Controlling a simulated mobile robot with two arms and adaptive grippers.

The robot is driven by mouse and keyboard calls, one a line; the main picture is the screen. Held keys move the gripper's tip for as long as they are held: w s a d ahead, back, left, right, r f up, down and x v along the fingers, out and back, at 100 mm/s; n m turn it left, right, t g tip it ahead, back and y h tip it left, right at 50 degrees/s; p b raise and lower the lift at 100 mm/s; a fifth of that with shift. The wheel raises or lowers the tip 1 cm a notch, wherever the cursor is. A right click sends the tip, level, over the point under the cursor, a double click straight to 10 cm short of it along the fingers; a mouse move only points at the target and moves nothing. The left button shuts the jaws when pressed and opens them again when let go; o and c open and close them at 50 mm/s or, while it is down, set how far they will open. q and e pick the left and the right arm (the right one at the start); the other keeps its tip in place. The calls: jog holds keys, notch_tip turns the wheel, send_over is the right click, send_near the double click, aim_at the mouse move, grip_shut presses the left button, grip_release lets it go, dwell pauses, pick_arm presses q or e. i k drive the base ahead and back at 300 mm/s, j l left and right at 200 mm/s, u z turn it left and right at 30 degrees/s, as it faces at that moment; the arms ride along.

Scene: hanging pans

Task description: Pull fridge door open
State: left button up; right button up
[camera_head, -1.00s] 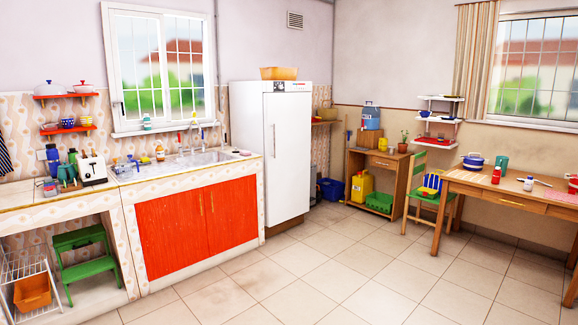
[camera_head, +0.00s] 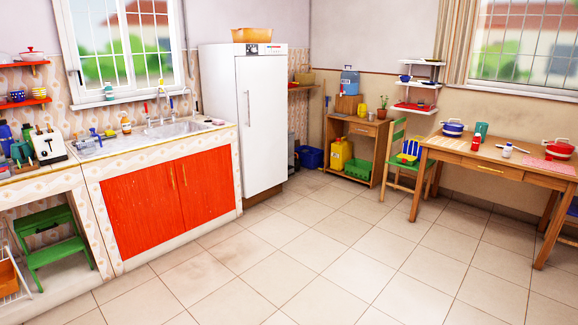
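The white fridge (camera_head: 262,130) stands upright against the back wall, right of the sink counter. Its door appears closed, with a thin vertical handle (camera_head: 248,116) near the left edge of the door front. An orange-brown container (camera_head: 252,35) sits on top of the fridge. Neither of my grippers shows in the head view, so I cannot see whether they are open or shut.
The tiled floor (camera_head: 290,255) in front of the fridge is clear. A counter with red doors (camera_head: 145,208) is on the left. A green step stool (camera_head: 56,240) stands under the left counter. A wooden table (camera_head: 500,165) and green chair (camera_head: 398,165) are on the right.

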aim_at(262, 81)
jog(key=i, duration=4.2)
